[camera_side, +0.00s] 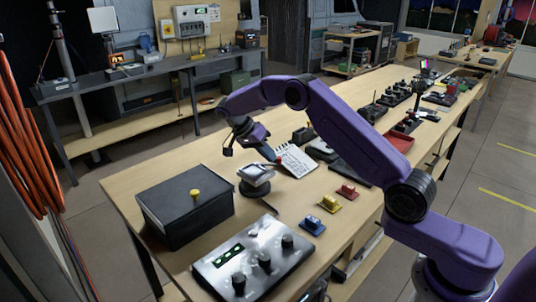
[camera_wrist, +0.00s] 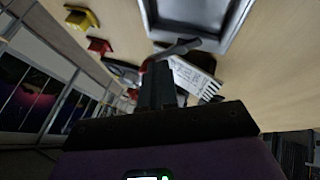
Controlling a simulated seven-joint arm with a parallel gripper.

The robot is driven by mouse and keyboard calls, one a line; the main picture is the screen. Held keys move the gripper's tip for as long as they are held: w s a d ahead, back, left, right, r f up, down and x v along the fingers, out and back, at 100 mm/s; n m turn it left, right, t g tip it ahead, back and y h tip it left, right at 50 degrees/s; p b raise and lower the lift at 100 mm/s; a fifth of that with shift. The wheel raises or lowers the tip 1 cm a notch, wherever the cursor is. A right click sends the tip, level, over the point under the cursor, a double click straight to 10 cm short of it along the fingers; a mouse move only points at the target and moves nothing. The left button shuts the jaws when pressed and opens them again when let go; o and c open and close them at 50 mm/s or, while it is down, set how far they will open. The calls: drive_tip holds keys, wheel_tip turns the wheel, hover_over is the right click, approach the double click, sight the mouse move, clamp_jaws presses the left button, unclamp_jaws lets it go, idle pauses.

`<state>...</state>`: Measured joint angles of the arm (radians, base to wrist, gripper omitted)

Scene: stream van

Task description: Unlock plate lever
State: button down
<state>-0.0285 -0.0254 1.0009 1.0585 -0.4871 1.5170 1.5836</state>
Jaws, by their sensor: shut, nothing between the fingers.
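A camera-mount-like stand with a round black base and a tilted silver-grey plate (camera_side: 257,175) stands on the table, right of the black box. A grey lever (camera_wrist: 182,47) sticks out at the plate's lower edge, with a red end partly behind my fingers. My gripper (camera_side: 272,155) is shut and empty, pointing down just behind the plate. Its dark fingers (camera_wrist: 158,72) show close to the lever's red end. I cannot tell whether they touch it.
A black box (camera_side: 186,212) with a yellow knob and a control panel (camera_side: 252,258) with black knobs stand nearer the camera. Small blue (camera_side: 312,225), yellow (camera_side: 330,204) and red (camera_side: 347,191) blocks lie to the right. A white printed pad (camera_side: 296,161) lies behind the gripper.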

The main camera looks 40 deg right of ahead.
drive_tip(key=shift+w+a, duration=0.3)
drive_tip(key=shift+w, duration=0.4)
drive_tip(key=v, duration=0.7)
drive_tip(key=shift+a+r, duration=0.15)
drive_tip(key=shift+a, duration=0.05)
idle(0.3)
drive_tip(key=shift+w, duration=0.1)
drive_tip(key=shift+a, duration=0.1)
